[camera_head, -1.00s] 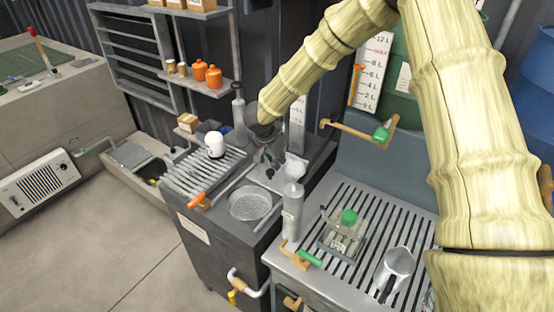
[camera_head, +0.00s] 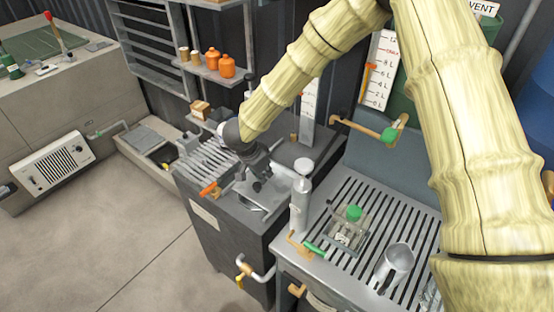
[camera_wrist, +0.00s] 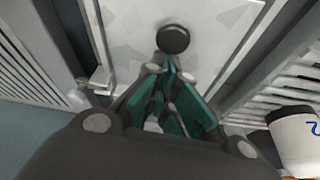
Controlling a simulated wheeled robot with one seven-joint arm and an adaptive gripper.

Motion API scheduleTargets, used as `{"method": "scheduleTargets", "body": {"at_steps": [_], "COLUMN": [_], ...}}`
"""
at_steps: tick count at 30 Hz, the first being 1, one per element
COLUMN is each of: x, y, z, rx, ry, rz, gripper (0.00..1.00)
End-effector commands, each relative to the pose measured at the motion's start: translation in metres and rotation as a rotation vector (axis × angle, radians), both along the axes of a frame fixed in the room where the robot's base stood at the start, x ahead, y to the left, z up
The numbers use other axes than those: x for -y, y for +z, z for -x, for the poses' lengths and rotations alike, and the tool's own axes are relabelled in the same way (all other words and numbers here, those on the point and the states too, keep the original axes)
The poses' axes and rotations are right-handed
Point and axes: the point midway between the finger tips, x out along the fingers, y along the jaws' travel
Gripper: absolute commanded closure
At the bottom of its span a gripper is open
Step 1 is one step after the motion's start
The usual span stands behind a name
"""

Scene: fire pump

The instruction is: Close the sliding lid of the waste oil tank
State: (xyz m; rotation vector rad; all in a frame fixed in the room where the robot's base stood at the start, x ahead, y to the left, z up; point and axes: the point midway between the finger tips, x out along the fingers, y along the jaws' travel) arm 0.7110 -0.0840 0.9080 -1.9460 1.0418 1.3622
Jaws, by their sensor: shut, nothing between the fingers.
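The waste oil tank is a dark cabinet (camera_head: 235,243) with a slatted grate on the left of its top. Its sliding lid seems to be the pale metal plate (camera_head: 286,180) on the right of the top. In the wrist view the plate (camera_wrist: 130,30) carries a round black knob (camera_wrist: 173,40). My gripper (camera_head: 260,184) is low over the cabinet top, and its fingers are shut and empty. In the wrist view the fingertips (camera_wrist: 170,66) are just short of the knob; I cannot tell whether they touch it. The round strainer opening is mostly hidden by my gripper and the plate.
A white container (camera_wrist: 294,140) is near my gripper at lower right.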

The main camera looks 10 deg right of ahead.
Motion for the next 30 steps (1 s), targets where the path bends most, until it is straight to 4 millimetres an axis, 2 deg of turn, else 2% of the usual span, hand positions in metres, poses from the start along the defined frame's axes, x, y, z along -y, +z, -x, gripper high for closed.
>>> {"method": "scheduleTargets", "body": {"at_steps": [3, 10, 24, 30], "x": [-0.015, -0.028, -0.031, -0.02], "y": [0.002, 0.0, -0.001, 0.003], "z": [0.015, 0.027, 0.03, 0.025], "rx": [-0.002, 0.0, -0.003, -0.003], "ry": [0.002, -0.002, 0.0, -0.002], "rz": [0.0, 0.0, -0.003, -0.002], "gripper": [1.0, 1.0, 1.0, 1.0]}}
